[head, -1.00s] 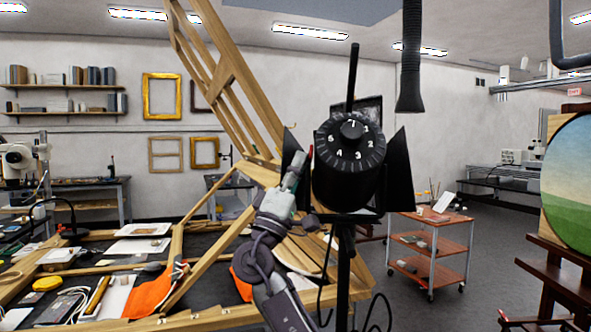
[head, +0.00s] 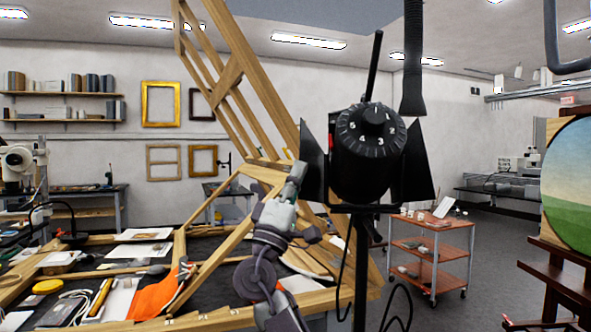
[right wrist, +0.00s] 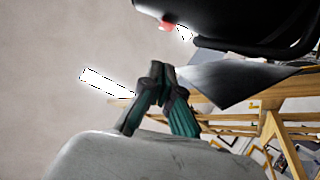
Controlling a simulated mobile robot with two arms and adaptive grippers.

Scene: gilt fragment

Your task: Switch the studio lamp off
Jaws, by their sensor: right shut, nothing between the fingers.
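The black studio lamp (head: 365,175) stands upright on a thin stand in the middle of the head view, with flaps at its sides and a numbered dial (head: 375,117) facing me. A small red part (head: 331,143) shows on its left side; it also shows in the right wrist view (right wrist: 167,27), under the dark housing (right wrist: 235,20). A small white patch lies beside it there. My right gripper (head: 299,168) is just left of the lamp's left flap, pointing up. Its fingers (right wrist: 158,72) are shut and empty, apart from the red part. My left gripper is out of view.
A wooden lattice frame (head: 226,80) rises behind my right arm. The worktable (head: 120,262) at left carries papers, tools and an orange cloth (head: 152,297). A red trolley (head: 440,245) stands behind the lamp at right, and an easel with a round painting (head: 572,180) farther right.

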